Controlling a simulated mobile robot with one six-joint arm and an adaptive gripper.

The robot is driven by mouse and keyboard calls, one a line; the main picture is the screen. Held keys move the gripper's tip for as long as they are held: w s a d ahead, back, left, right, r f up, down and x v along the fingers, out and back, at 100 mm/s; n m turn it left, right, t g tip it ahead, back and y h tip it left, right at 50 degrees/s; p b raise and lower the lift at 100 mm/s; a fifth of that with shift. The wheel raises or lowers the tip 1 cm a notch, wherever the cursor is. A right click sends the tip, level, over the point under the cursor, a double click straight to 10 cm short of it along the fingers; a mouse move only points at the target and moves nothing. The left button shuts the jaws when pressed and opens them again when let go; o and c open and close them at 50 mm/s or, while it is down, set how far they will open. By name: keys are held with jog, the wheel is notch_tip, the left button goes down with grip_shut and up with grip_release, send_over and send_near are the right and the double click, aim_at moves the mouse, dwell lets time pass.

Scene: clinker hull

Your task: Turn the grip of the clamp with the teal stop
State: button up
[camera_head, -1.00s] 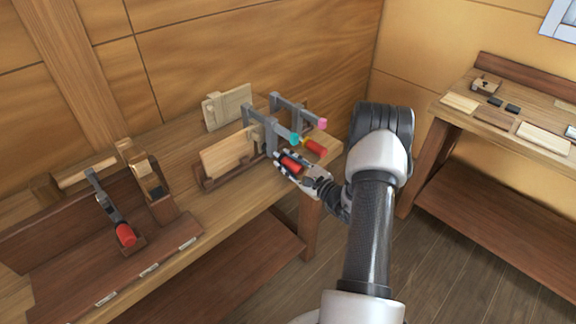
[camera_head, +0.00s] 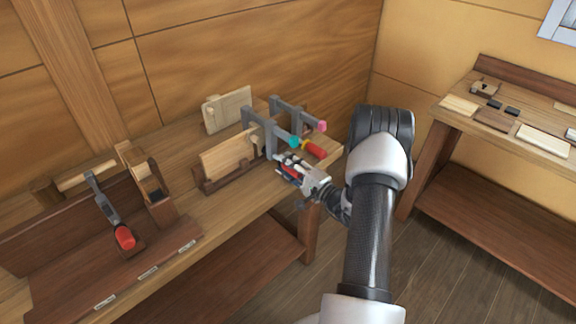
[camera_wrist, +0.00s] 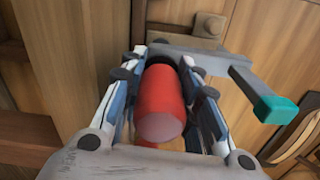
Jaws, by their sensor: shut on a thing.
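The clamp with the teal stop (camera_head: 294,140) stands at the right end of the left bench, its grey frame by the light wooden board. In the wrist view its teal stop (camera_wrist: 275,109) is at the right end of the grey bar. Its red grip (camera_wrist: 163,98) points toward the camera between the fingers. My gripper (camera_head: 288,165) is shut on this red grip, with one finger on each side; in the head view the fingers mostly hide the grip.
A second clamp with a pink stop (camera_head: 322,126) and a red grip (camera_head: 313,149) stands just behind. A light board (camera_head: 229,153) in a dark holder is to the left. Another red-handled clamp (camera_head: 124,236) lies in a rack at front left. A second bench (camera_head: 548,143) stands at right.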

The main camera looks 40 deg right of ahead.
jog(key=shift+r+n, duration=0.1)
jog(key=shift+n, duration=0.8)
jog(key=shift+w, duration=0.1)
jog(key=o, duration=0.8)
jog(key=s, duration=1.2)
jog(key=shift+d, duration=0.45)
